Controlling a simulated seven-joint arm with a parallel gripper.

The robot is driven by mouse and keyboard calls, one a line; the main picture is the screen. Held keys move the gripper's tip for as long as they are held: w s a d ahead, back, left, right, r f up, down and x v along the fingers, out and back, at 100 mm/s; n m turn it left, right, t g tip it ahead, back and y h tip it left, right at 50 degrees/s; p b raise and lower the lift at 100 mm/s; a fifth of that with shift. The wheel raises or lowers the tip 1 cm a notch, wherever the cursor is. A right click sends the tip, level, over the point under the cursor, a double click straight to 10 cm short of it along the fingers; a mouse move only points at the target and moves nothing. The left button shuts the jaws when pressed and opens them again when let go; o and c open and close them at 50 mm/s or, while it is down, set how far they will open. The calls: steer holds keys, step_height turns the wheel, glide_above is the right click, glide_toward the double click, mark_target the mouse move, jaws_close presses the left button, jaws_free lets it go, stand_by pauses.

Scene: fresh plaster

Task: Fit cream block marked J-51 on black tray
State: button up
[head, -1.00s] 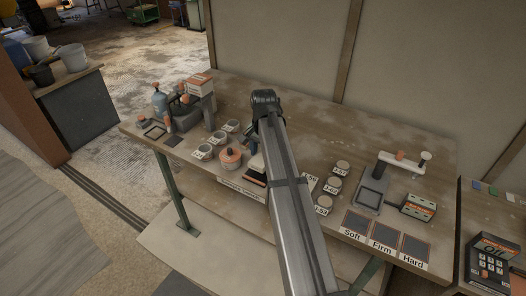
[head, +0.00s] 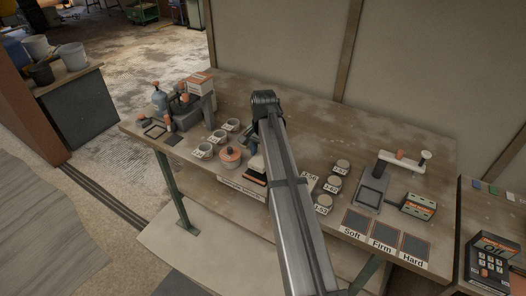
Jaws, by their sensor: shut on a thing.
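My gripper (head: 251,146) is mostly hidden behind my grey arm, over the front middle of the wooden bench. It is shut on a small cream block (head: 258,163), of which only a part shows at the arm's left edge. No marking on it can be read, so I cannot confirm J-51. Just below it in the picture is a flat black piece (head: 255,180) with an orange edge, at the bench's front. It may be the black tray. I cannot tell whether block and black piece touch.
An orange-lidded pot (head: 230,157) stands close left of the gripper. Three pale round cups with labels are beyond it. Three cream discs (head: 334,183) with tags lie right of my arm, near the Soft, Firm and Hard pads (head: 384,236). The back middle of the bench is clear.

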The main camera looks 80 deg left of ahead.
steer(key=shift+f, duration=1.6)
stand_by(0.8)
steer(key=o, duration=1.3)
steer(key=shift+o, duration=0.2)
steer(key=shift+r, duration=0.15)
steer(key=shift+r, duration=3.4)
